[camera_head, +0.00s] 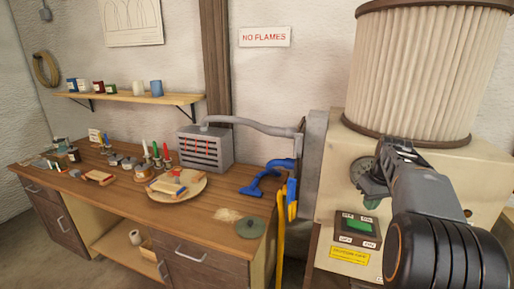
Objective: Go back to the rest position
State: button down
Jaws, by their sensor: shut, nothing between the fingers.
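My gripper (376,180) is at the right, in front of the cream machine (328,190) with the large pleated filter (425,75) on top. It is shut and holds nothing. It overlaps the round grey dial (359,168) on the machine's front in this view; I cannot tell whether it touches it. My dark arm reaches up from the lower right corner and hides part of the machine's front.
Below the dial is a switch box (358,228) with a green button. To the left stands a wooden workbench (215,222) with a grey vented box (205,148), a round board (198,187), a blue tool (262,182) and several small bottles. A shelf (130,97) hangs above.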

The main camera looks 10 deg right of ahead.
jog(key=s+a+t, duration=0.1)
jog(key=s+a, duration=0.3)
jog(key=a, duration=0.3)
jog(key=s+a, duration=0.4)
jog(key=a, duration=0.4)
jog(key=s+a+f+t, duration=0.1)
jog(key=s+a+f, duration=0.5)
jog(key=s, duration=0.3)
jog(key=shift+s+a+m+t, duration=0.3)
jog(key=shift+a+m, duration=0.1)
jog(key=shift+a, duration=0.3)
